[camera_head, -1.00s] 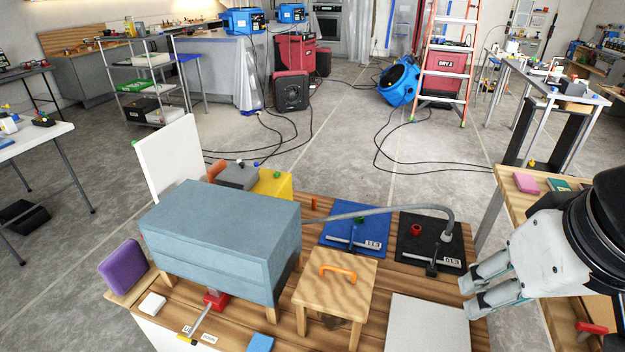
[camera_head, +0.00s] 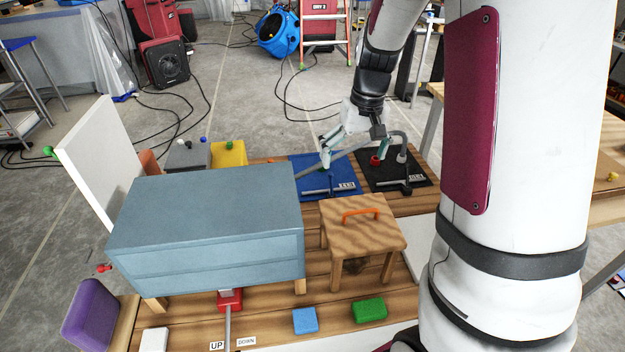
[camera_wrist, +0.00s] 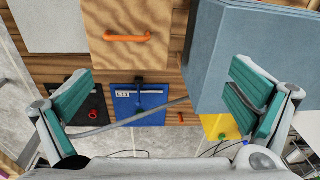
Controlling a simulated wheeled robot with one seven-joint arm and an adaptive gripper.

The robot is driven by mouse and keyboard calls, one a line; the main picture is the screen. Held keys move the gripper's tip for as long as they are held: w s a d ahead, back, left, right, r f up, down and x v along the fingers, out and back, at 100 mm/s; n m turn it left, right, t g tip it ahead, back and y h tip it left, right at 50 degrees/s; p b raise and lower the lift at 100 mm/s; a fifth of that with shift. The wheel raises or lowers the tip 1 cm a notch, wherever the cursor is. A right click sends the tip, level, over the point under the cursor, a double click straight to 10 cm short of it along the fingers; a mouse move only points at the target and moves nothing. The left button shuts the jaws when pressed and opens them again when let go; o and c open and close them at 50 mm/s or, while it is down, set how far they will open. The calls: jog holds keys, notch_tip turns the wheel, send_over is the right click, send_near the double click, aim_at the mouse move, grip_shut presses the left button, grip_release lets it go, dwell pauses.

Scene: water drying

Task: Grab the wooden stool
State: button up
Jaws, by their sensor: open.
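The wooden stool (camera_head: 345,218) is small, with a square wood-grain top and short legs. It stands upright on the plank table, right of the blue-grey cabinet (camera_head: 205,220). An orange handle (camera_head: 361,212) sits on its top. In the wrist view the stool (camera_wrist: 125,58) is at the top, with its handle (camera_wrist: 127,38) facing me. My gripper (camera_head: 355,156) is open and empty behind the stool, above the blue and black mats. In the wrist view its teal-padded fingers (camera_wrist: 165,98) are wide apart and touch nothing. My arm hides part of the table's right side.
The blue mat (camera_head: 306,170) and black mat (camera_head: 416,183) carry fixtures, and a grey curved bar (camera_head: 312,170) crosses near my gripper. The cabinet stands close to the stool's left side. Blue (camera_head: 305,320) and green (camera_head: 369,310) blocks lie in front.

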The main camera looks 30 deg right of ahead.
jog(key=g+b, duration=0.1)
send_over(361, 213)
notch_tip(361, 213, down, 11)
jog(key=shift+m+h, duration=0.3)
jog(key=f, duration=0.5)
jog(key=f+b, duration=0.1)
jog(key=f, duration=0.2)
jog(key=shift+w+d+f, duration=0.1)
jog(key=shift+w+d, duration=0.2)
jog(key=shift+w, duration=0.1)
jog(key=shift+s+f+b, duration=0.15)
jog(key=shift+f+b, duration=0.15)
jog(key=shift+f, duration=2.7)
jog(key=c, duration=1.3)
jog(key=shift+r, duration=0.1)
jog(key=c, duration=0.4)
jog(key=shift+o, duration=0.2)
jog(key=shift+r, duration=0.1)
